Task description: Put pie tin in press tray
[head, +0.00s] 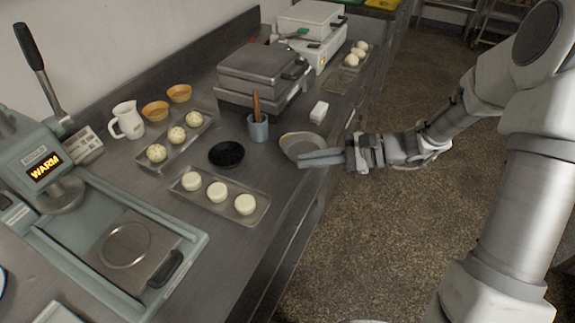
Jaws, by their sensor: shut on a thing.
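The pie tin (296,142) is a shallow, round, pale metal dish near the counter's front edge. My gripper (318,158) comes in from the right and is shut on the near side of the tin. The finger hides part of the tin's near rim, and I cannot tell whether the tin touches the counter. The press (40,168) stands at the left with a lever and a "WARM" display. Its pale green press tray (78,213) reaches forward from it and holds a square metal plate with a round ring mark and a dark handle.
Between the tin and the press lie a tray with white dough rounds (264,206), a dark bowl (226,154) and a blue-grey cup (258,128) with a wooden handle in it. A white block (319,111) and a closed grill (262,72) are behind the tin. Open floor lies right.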

